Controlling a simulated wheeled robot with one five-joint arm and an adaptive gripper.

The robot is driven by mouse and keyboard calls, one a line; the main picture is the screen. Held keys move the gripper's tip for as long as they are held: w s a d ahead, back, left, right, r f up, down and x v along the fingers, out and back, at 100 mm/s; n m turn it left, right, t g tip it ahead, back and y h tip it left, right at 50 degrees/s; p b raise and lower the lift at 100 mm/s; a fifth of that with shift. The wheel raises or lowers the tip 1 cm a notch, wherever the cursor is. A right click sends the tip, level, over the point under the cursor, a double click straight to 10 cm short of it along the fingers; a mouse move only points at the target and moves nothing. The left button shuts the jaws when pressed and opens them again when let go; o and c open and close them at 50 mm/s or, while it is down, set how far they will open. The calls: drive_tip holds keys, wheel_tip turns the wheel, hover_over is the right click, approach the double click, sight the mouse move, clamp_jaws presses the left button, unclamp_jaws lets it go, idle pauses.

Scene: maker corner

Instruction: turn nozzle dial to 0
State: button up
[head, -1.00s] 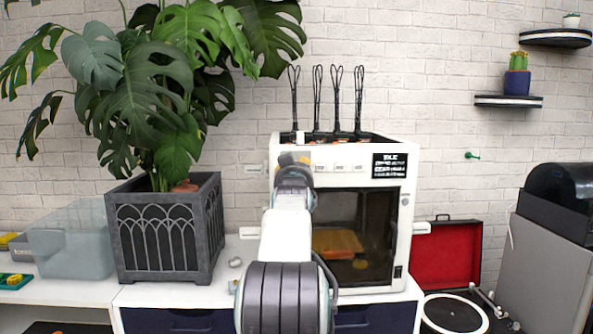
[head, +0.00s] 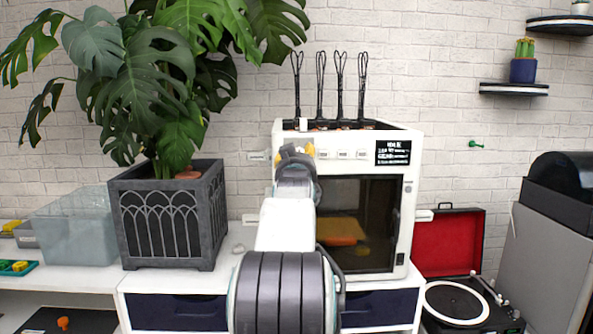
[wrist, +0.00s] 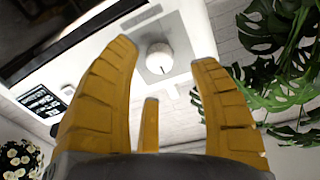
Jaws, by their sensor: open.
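The white 3D printer (head: 395,215) stands on the cabinet behind my arm. In the wrist view, a round white dial (wrist: 158,58) sits on a grey square plate on the printer's front. No number on it can be read. My gripper (wrist: 163,62) has yellow fingers spread open, with the dial seen between and beyond the fingertips. I cannot tell how much gap is left, and nothing is held. In the head view my gripper (head: 296,152) is in front of the printer's upper left front and hides the dial.
A small black display (head: 392,153) is on the printer's upper right front, above the dark door window. A large potted plant (head: 172,225) stands to the left. A record player (head: 455,300) with a red-lined lid is to the right.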

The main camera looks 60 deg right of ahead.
drive_tip(key=v, duration=0.8)
drive_tip(key=shift+s+a, duration=0.1)
idle(0.6)
